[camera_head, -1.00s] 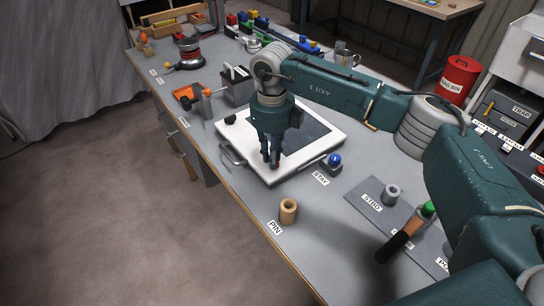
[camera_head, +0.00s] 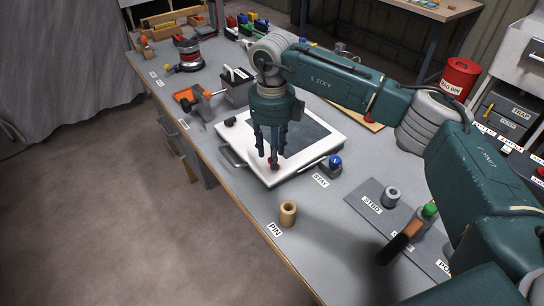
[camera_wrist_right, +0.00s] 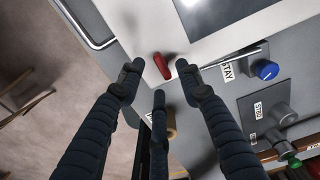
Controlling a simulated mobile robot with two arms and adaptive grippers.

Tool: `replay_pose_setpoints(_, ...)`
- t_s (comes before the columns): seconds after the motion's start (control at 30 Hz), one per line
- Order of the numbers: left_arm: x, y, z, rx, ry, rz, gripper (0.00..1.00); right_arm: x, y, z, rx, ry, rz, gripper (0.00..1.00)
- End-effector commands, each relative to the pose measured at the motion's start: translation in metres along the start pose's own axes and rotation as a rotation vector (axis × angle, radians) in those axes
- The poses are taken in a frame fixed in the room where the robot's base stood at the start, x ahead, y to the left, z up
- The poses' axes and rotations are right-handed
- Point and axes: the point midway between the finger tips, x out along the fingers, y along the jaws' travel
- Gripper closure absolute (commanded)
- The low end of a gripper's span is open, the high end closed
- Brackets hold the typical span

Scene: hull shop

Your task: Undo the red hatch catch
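The red hatch catch (camera_wrist_right: 162,67) sits on the near edge of the white hatch frame (camera_wrist_right: 205,38), tilted slightly in the right wrist view. In the head view, the red catch (camera_head: 275,167) shows small below my right gripper (camera_head: 271,155). The white hatch (camera_head: 312,152) with its dark pane lies flat on the bench. My left gripper is in neither view.
A blue-knobbed stay (camera_head: 334,163) is at the hatch's right edge. A tan pin (camera_head: 288,213) stands near the bench's front edge. A metal handle (camera_head: 232,157) is on the hatch's left side. A grey plate (camera_head: 362,205) with fittings lies right. Orange clamp (camera_head: 190,97) and black box stand beyond.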

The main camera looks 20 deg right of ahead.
Motion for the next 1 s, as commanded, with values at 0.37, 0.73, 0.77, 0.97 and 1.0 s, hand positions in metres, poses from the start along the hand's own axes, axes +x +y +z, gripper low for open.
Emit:
replay_pose_setpoints(0.37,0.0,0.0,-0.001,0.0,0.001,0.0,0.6,-0.077,0.0,0.001,0.0,-0.004,0.0,0.65)
replay_pose_setpoints(0.73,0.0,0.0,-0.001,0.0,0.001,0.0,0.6,-0.095,0.0,0.0,0.0,-0.001,0.0,0.65)
replay_pose_setpoints(0.77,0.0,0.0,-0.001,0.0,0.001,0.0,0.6,-0.095,0.0,0.0,0.0,-0.001,0.0,0.65)
replay_pose_setpoints(0.97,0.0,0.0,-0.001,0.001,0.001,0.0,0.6,-0.095,0.0,0.0,0.0,-0.001,0.0,0.65)
replay_pose_setpoints(1.0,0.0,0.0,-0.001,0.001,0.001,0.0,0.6,-0.095,0.0,0.0,0.0,-0.001,0.0,0.65)
